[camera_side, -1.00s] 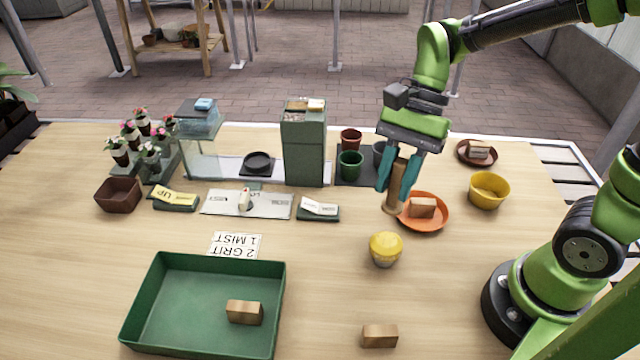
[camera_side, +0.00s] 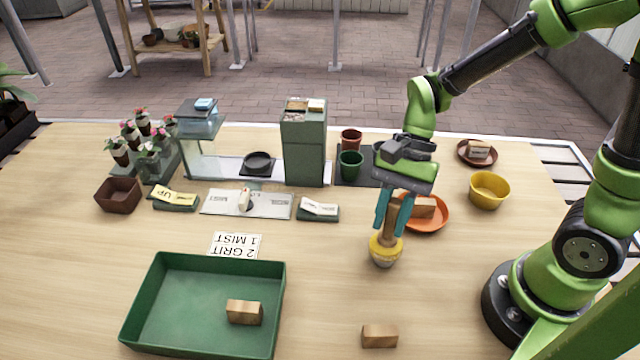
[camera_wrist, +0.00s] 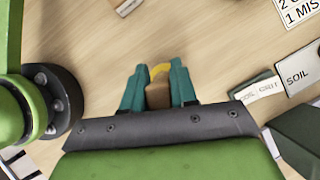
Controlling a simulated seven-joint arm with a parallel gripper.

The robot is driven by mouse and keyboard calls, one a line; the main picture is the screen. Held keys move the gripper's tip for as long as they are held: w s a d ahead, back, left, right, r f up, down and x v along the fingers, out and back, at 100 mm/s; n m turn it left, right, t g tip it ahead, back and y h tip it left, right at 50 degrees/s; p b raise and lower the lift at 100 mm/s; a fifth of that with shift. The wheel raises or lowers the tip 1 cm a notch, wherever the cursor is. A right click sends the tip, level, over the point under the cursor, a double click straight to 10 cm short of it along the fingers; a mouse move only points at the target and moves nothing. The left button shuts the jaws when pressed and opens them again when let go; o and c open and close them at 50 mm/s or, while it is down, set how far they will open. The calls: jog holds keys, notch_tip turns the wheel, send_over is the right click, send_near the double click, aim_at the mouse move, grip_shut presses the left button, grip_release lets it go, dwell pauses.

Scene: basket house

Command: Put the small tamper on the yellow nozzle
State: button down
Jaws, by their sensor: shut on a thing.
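The small tamper (camera_side: 389,222) is a light wooden piece held upright between the teal fingers of my gripper (camera_side: 394,215). My gripper is shut on it, and the fingers hide part of it. The yellow nozzle (camera_side: 386,258) has a yellow top and a pale lower part. It stands on the table directly below the tamper. The tamper's lower end appears to meet the nozzle's top; I cannot tell whether it bears on it. In the wrist view the tamper (camera_wrist: 158,96) is between the fingers, with a yellow edge of the nozzle (camera_wrist: 160,69) beyond it.
An orange plate (camera_side: 436,222) with a wooden block is close behind my gripper. A yellow bowl (camera_side: 489,190) stands to the right. A green tray (camera_side: 150,310) lies front left, and a wooden block (camera_side: 380,335) is in front. The table between tray and nozzle is clear.

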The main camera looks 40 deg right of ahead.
jog(key=c, duration=0.9)
grip_release()
jog(key=shift+f, duration=0.1)
jog(key=d+r+n+t+h, duration=0.1)
jog(key=d+r+n+t, duration=0.1)
jog(key=r+n+t, duration=0.1)
jog(key=s+d+r+n+t+h, duration=0.1)
jog(key=d+r+n+t, duration=0.2)
jog(key=r, duration=0.3)
jog(key=d+r+n+t+h, duration=0.1)
jog(key=d+r+n+t, duration=0.2)
jog(key=r, duration=0.2)
jog(key=shift+s+d+r+h, duration=0.15)
jog(key=shift+d+r+h, duration=0.05)
jog(key=shift+h, duration=0.1)
